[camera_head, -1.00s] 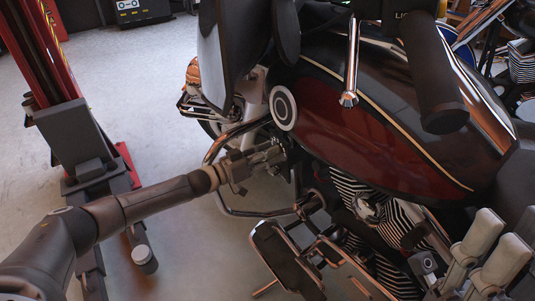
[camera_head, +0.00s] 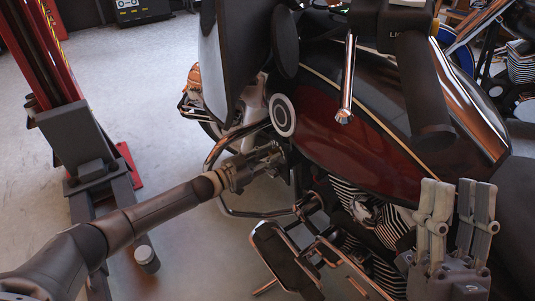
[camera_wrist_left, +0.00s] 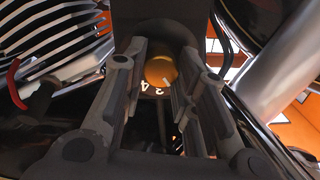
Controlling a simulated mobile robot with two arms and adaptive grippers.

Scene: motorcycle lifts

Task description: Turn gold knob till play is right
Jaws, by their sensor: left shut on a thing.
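The gold knob (camera_wrist_left: 160,70) shows in the left wrist view, round and shiny, with white digits that look like "2" and "4" on a dark face just below it. My left gripper (camera_wrist_left: 158,88) has its two fingers on either side of the knob and is shut on it. In the head view, my left gripper (camera_head: 275,158) reaches in at the motorcycle (camera_head: 350,150) below the front of its tank; the knob is hidden there. My right gripper (camera_head: 456,190) is upright at the lower right, open and empty, in front of the seat.
The dark red tank (camera_head: 345,135) and chrome handlebar parts (camera_head: 347,80) lie above and right of my left gripper. A chrome crash bar (camera_head: 222,147) runs close by it. A red lift post (camera_head: 60,60) stands at the left. Floor between post and motorcycle is largely clear.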

